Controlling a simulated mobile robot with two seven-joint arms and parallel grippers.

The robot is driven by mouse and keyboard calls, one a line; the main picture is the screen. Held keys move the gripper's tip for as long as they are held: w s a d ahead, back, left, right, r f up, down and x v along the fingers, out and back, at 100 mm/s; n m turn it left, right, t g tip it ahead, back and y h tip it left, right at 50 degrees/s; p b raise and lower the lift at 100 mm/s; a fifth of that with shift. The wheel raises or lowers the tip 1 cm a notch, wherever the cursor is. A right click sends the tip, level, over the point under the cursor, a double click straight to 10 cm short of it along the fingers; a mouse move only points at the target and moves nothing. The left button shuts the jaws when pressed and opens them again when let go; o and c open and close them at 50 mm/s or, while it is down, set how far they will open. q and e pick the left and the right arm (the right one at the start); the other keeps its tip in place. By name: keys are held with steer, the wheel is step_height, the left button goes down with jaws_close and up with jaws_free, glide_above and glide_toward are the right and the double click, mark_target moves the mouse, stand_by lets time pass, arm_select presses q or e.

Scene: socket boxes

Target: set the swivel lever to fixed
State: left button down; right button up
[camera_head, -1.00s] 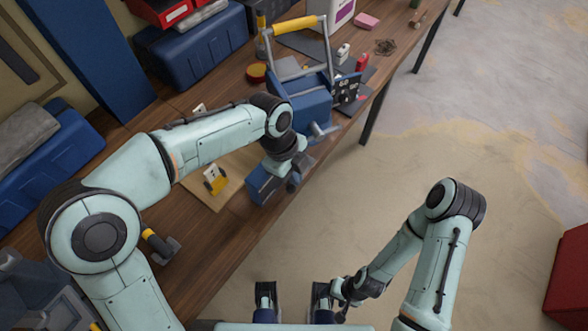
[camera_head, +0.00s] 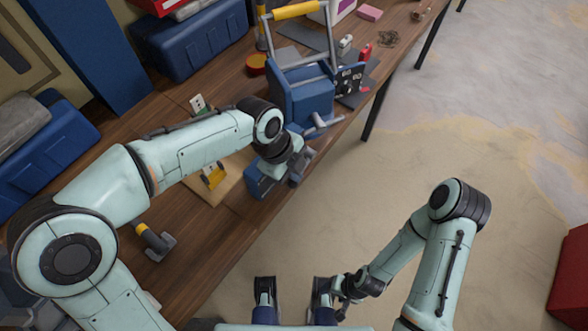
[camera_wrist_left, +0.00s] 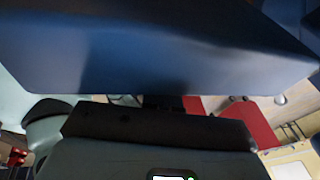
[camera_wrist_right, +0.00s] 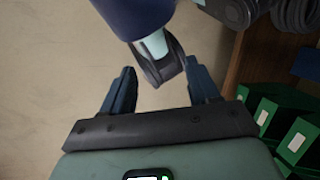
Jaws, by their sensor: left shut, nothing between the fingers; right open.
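A blue box with a yellow-topped grey frame (camera_head: 300,100) stands on the bench in the head view. A grey lever (camera_head: 326,122) sticks out at its lower front. I cannot read its setting. My left gripper (camera_head: 299,168) is shut and empty, just below that lever in the picture; I cannot tell whether it touches anything. In the left wrist view a large blue surface (camera_wrist_left: 150,50) fills the upper part and hides the fingertips. My right gripper (camera_head: 340,290) is open and empty, low, off the bench; its parted fingers also show in the right wrist view (camera_wrist_right: 159,85).
A smaller blue block (camera_head: 257,180) sits beside the left gripper, by a wooden board (camera_head: 230,185). A grey tool with a yellow band (camera_head: 153,240) lies on the bench (camera_head: 190,270). Blue cases (camera_head: 200,40) stand behind. Open floor (camera_head: 440,140) lies right of the bench.

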arm_select(q)
steer(key=shift+f, duration=0.1)
steer(key=p+v, duration=0.2)
steer(key=v, duration=1.1)
steer(key=shift+r, duration=0.3)
steer(key=shift+s, duration=0.15)
